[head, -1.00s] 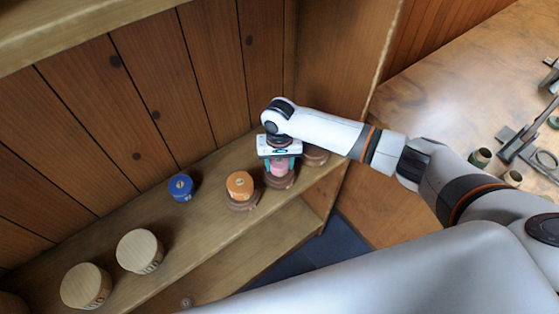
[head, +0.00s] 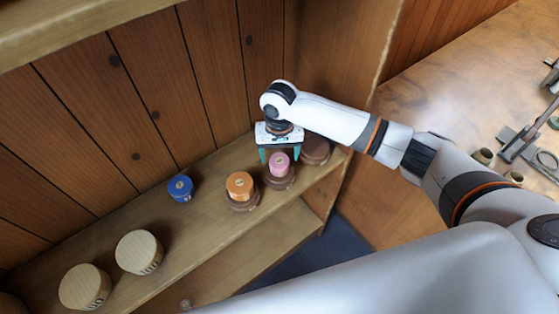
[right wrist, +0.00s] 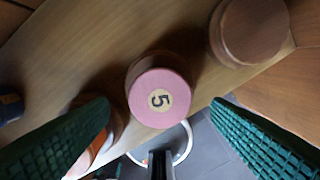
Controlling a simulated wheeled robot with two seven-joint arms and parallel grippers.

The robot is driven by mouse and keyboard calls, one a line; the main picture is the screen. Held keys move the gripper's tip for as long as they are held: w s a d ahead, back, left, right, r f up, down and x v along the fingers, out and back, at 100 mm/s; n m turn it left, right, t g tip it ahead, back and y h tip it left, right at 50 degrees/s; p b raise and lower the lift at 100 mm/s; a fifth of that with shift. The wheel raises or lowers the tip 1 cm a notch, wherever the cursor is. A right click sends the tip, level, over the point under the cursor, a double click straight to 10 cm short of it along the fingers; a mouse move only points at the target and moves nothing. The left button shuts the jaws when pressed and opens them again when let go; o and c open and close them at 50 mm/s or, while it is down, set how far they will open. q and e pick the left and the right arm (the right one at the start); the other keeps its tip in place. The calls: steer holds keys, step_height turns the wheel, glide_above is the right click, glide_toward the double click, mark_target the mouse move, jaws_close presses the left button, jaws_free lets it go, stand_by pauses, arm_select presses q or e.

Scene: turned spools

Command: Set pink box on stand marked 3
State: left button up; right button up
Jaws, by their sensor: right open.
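The pink box (head: 279,163), a small round piece, sits upright on a brown round stand (head: 281,183) on the wooden shelf. In the right wrist view the pink box (right wrist: 160,97) shows a 5 on its top. The number on its stand cannot be read. My right gripper (head: 279,154) is open and empty, just above and behind the pink box. In the right wrist view its green fingers (right wrist: 162,103) stand apart on either side of the box without touching it. My left gripper is not in view.
A bare brown stand (head: 316,149) is at right by the side wall. An orange piece (head: 239,185) on a brown stand (head: 242,206) is at left, then a blue piece (head: 180,188). Two pale round blocks (head: 139,252) (head: 84,287) are at front left. The back wall is close behind.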

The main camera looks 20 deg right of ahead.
mark_target(279, 162)
step_height(279, 162, up, 7)
steer(key=shift+r+b, duration=0.2)
steer(key=shift+b, duration=0.1)
